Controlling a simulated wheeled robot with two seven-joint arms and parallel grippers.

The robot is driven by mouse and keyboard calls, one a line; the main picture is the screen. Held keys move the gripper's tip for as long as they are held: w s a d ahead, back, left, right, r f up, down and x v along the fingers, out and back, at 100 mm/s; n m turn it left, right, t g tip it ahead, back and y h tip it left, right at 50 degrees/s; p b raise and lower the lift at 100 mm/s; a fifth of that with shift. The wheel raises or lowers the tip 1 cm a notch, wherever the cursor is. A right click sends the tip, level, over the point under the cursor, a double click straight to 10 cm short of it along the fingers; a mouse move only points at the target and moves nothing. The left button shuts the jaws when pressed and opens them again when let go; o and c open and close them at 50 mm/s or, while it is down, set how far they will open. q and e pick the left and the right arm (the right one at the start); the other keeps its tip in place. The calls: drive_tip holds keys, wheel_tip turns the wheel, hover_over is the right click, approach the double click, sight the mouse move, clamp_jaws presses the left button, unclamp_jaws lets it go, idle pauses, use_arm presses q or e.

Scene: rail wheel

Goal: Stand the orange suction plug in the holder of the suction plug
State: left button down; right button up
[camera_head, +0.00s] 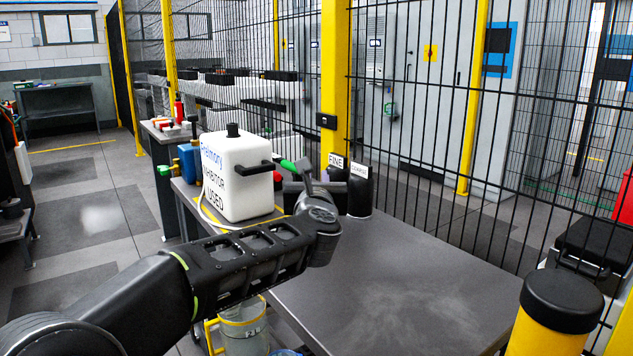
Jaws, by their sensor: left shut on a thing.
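My left arm reaches in from the lower left across the front of the table (400,290). My left gripper (300,174) is at the arm's far end, just right of the white jug, small and partly covered by my own wrist. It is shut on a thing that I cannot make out. A green piece (288,165) shows beside the gripper; I cannot tell whether it is held. I cannot pick out the orange suction plug or its holder; my arm hides part of the table. My right gripper is not in view.
A white jug (236,178) with a black cap stands at the table's back left. Black holders labelled FINE (336,160) and COARSE (359,190) stand at its back edge, before a mesh fence. A black-capped yellow post (556,315) is front right. The table's right part is bare.

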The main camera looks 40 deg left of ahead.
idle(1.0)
use_arm(q)
drive_tip(key=shift+f+b, duration=1.75)
drive_tip(key=shift+b, duration=0.55)
drive_tip(key=shift+s+f, duration=0.1)
drive_tip(key=shift+f, duration=0.1)
idle(0.3)
drive_tip(key=shift+b, duration=0.7)
idle(0.5)
drive_tip(key=c, duration=1.2)
unclamp_jaws()
drive_tip(key=shift+c, duration=0.2)
drive_tip(key=shift+f, duration=0.1)
